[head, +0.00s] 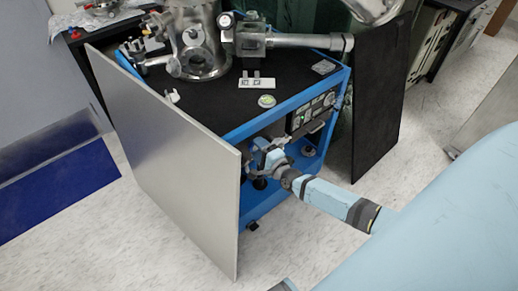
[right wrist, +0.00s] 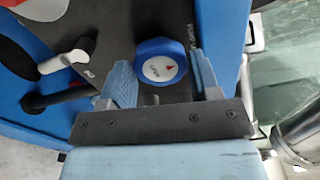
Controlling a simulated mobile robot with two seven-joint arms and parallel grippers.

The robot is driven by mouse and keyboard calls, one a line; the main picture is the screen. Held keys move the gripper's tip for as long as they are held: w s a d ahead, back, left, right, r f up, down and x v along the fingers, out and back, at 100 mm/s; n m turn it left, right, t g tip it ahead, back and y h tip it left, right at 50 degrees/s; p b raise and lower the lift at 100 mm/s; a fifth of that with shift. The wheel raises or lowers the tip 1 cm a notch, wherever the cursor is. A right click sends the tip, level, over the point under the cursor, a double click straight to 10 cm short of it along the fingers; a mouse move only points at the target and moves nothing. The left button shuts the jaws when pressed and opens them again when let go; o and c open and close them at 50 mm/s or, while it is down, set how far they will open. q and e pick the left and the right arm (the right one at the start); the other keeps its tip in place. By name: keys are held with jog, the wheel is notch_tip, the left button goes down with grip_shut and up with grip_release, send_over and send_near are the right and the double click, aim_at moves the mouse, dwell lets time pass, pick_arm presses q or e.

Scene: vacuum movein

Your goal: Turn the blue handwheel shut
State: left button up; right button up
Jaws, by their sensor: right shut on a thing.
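My left gripper is in neither view.
An open silver panel (head: 175,165) stands left of my right gripper. A black panel (head: 380,100) stands at the right side. A control box with knobs (head: 312,113) sits just above the gripper. In the right wrist view a white-handled lever (right wrist: 62,62) lies left of the handwheel.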

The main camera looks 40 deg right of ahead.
dwell(0.5)
jog(key=o, duration=0.9)
jog(key=s, duration=0.9)
jog(key=s+d+p, duration=0.1)
jog(key=s, duration=0.3)
jog(key=shift+s, duration=0.4)
